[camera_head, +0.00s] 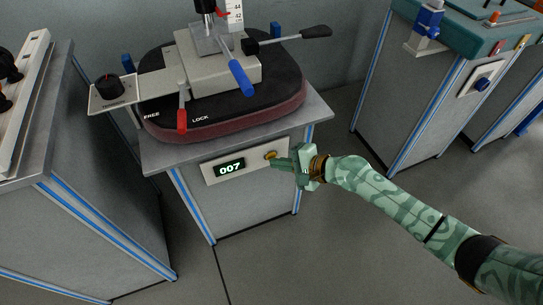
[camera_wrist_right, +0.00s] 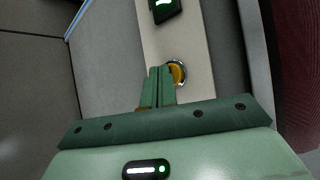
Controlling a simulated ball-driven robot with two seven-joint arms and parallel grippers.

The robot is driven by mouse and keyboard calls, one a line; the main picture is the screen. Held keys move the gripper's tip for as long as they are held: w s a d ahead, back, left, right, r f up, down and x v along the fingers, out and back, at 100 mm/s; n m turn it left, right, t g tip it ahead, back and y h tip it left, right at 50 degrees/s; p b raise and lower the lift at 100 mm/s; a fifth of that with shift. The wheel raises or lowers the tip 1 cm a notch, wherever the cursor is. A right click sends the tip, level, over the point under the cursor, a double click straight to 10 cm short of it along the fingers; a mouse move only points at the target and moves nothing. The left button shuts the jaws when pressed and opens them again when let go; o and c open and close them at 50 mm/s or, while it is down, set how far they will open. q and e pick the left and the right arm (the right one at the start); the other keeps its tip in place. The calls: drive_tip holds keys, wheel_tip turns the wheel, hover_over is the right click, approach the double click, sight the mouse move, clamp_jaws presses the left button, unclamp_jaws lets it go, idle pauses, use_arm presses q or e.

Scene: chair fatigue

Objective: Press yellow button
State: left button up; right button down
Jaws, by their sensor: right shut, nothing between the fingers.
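In the right wrist view the button (camera_wrist_right: 177,73) is a yellow disc in a silver ring. My right gripper (camera_head: 274,163) is shut and empty, its fingertips at the button's lower edge in the head view. In the wrist view the shut fingers (camera_wrist_right: 159,72) overlap the button's left side; I cannot tell whether they touch it. My left gripper is not in view.
A dark red cushion (camera_head: 285,112) with a clamp rig, a red lever (camera_head: 182,120) and a blue-handled lever (camera_head: 240,77) lies on the stand above the panel. Other grey stands are at left and right. Open floor lies in front on the right.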

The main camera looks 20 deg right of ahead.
drive_tip(key=shift+w, duration=0.3)
idle(0.5)
drive_tip(key=shift+s+p, duration=0.3)
drive_tip(key=shift+s, duration=0.5)
drive_tip(key=shift+s, duration=0.1)
drive_tip(key=s+p, duration=0.1)
drive_tip(key=s, duration=0.3)
drive_tip(key=shift+s+d+p, duration=0.1)
drive_tip(key=shift+s+p, duration=0.25)
drive_tip(key=shift+s, duration=0.05)
idle(0.4)
